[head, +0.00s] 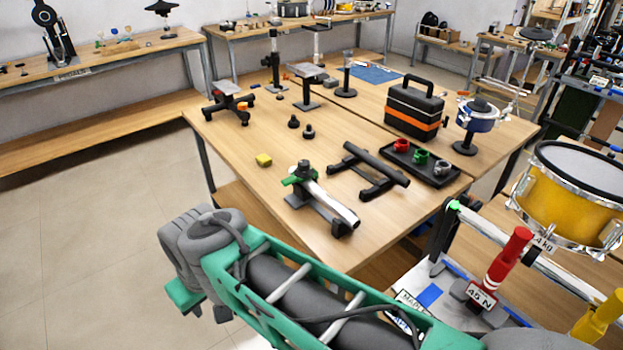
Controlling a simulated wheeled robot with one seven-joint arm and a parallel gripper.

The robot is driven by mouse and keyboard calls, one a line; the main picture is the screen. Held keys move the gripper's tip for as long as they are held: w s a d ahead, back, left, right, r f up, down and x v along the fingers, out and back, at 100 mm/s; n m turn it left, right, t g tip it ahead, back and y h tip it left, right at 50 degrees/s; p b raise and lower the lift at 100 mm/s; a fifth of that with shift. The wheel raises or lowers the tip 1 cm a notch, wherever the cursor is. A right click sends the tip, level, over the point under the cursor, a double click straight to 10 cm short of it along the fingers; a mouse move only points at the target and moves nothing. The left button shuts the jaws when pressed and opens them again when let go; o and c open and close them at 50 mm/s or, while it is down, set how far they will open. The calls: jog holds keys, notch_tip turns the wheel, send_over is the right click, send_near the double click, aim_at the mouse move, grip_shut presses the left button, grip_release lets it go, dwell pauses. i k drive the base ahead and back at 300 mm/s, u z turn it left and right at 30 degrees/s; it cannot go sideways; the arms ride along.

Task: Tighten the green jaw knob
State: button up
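A clamp-like fixture (318,212) with a dark base and a light grey bar lies on the wooden table, near its front edge. Green parts (291,181) show at its far end, around a dark upright piece (304,168). Which of these is the green jaw knob is too small to tell. My green and grey arm crosses the bottom of the head view, in front of the table and apart from the fixture. My gripper's fingers do not show.
A black bar stand (372,168) stands right of the fixture. A black tray (436,176) holds red, green and grey rings. A yellow block (264,160) and small black knobs (294,122) lie nearby. A toolbox (413,108) stands behind. The table's left front is clear.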

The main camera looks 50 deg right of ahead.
aim_at(304, 165)
jog(key=u, duration=0.4)
jog(key=i, duration=0.65)
jog(key=z, duration=0.75)
jog(key=i, duration=1)
jog(key=z, duration=2.4)
